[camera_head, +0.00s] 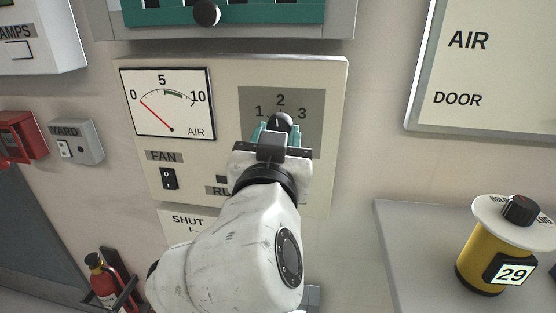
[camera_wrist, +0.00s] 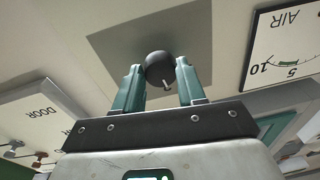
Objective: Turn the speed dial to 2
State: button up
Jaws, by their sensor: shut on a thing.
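The speed dial (camera_head: 281,121) is a round black knob on a grey plate (camera_head: 315,98) marked 1, 2 and 3 on the cream panel. My gripper (camera_head: 276,131) has its teal fingers on either side of the knob, shut on it. The dial (camera_wrist: 160,66) also sits between the fingers of my gripper (camera_wrist: 160,74) in the wrist view. A short white mark on the knob points down in that upside-down view, roughly toward the 2. My gripper hides the plate's lower part and some lettering below it.
An air gauge (camera_head: 170,104) with its red needle near 0 and a black fan switch (camera_head: 169,179) are left of the dial. A green-fronted unit (camera_head: 240,12) is above. A yellow canister (camera_head: 497,252) stands on a grey surface (camera_head: 410,240) at right.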

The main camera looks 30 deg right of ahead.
jog(key=shift+f+m+b, duration=0.15)
jog(key=shift+m+b, duration=0.5)
jog(key=shift+m, duration=0.05)
jog(key=o, duration=1.1)
jog(key=shift+c, duration=0.2)
jog(key=shift+a, duration=0.1)
jog(key=b+v, duration=0.1)
jog(key=v, duration=0.9)
jog(key=shift+s+a, duration=0.25)
jog(key=shift+s, duration=0.05)
